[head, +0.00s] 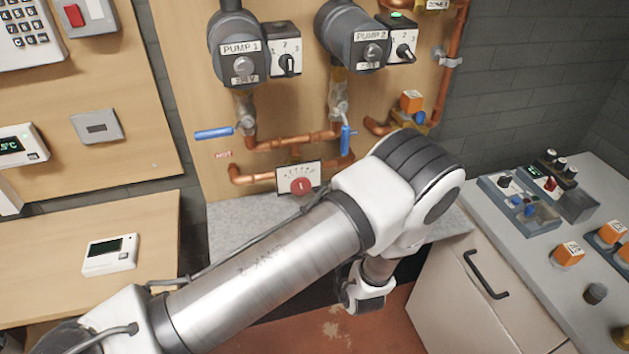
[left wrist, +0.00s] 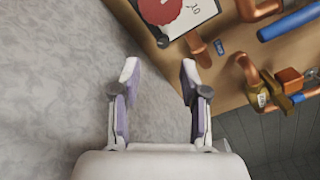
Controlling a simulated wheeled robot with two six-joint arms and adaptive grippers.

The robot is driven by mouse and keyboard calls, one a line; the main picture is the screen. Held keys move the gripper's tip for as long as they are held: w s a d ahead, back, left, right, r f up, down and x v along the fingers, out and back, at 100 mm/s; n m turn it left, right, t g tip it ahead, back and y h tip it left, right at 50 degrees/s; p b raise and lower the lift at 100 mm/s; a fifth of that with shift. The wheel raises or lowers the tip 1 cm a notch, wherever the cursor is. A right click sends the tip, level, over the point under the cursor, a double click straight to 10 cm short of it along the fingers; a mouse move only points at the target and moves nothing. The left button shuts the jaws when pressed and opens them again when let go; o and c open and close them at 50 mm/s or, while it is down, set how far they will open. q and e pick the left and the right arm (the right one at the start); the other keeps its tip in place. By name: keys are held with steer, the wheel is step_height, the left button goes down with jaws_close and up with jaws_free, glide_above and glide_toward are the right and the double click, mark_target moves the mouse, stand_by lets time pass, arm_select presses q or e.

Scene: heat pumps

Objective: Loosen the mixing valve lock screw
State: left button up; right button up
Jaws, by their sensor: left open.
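The mixing valve is a white scale plate (head: 285,180) with a round red knob (head: 301,187), set among copper pipes low on the wooden panel. In the left wrist view the red knob (left wrist: 160,8) and part of the plate (left wrist: 199,12) show at the top edge, partly cut off. A small dark part (left wrist: 163,42) sits by the plate's lower corner; I cannot tell whether it is the lock screw. My left gripper (left wrist: 159,72) is open and empty, its fingertips apart from the valve. My left arm hides its fingers in the head view. My right gripper is not seen.
Pump 1 (head: 240,62) and pump 2 (head: 370,52) hang above the valve. Blue lever handles (head: 214,133) and an orange-capped valve (head: 411,101) stick out from the pipes. A grey speckled surface (head: 228,222) lies below. A cabinet with controls (head: 522,205) stands at right.

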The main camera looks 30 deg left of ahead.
arm_select(q)
steer(key=x, duration=0.6)
steer(key=shift+a+r, duration=0.1)
steer(key=shift+r, duration=0.15)
steer(key=shift+w+a+f, duration=0.1)
steer(key=shift+w+a, duration=0.15)
steer(key=shift+s+d, duration=0.1)
steer(key=shift+d, duration=0.1)
steer(key=shift+r, duration=0.2)
jaws_close()
